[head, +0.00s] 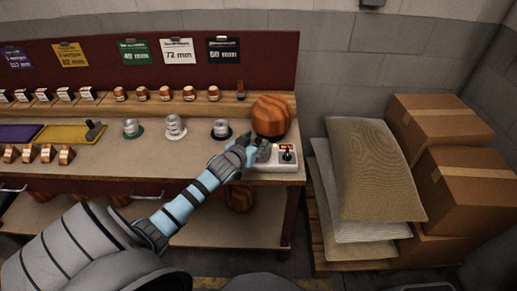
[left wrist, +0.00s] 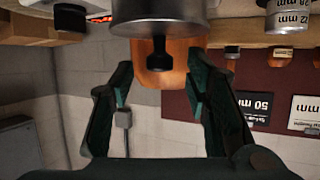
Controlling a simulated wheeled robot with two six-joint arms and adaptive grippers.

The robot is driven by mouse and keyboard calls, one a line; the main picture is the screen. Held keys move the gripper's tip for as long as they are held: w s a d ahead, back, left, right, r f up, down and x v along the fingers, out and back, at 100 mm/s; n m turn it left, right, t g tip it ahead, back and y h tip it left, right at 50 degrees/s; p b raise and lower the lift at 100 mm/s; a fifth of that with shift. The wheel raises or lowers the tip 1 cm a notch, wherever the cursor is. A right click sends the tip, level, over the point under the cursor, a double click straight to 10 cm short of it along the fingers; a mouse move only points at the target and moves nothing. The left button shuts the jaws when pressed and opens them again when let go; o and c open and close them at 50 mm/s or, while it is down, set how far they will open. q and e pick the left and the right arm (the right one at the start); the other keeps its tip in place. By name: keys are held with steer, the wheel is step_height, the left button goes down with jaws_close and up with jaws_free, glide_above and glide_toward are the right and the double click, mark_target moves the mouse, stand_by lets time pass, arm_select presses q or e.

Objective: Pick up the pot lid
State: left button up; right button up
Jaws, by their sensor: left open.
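My left gripper (head: 250,148) is at the right end of the workbench, beside a white box with a red display (head: 285,149). In the left wrist view, its two dark green fingers (left wrist: 158,88) are open. Between them and toward the top of that picture is a black knob (left wrist: 158,52) on a grey metal round body (left wrist: 165,14), which looks like the lidded pot. The knob is between the fingers, with a gap on each side. In the head view the gripper mostly hides the pot, and I cannot make out the lid's edge. My right gripper is not in view.
Several metal cylinders on coloured bases, including one on a black base (head: 221,129), stand to the left. Stacked sacks (head: 374,165) and cardboard boxes (head: 440,125) are right of the bench.

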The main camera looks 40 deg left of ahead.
arm_select(q)
steer(key=shift+x, duration=1.45)
steer(key=shift+s+d, duration=0.1)
jaws_close()
steer(key=shift+r, duration=0.1)
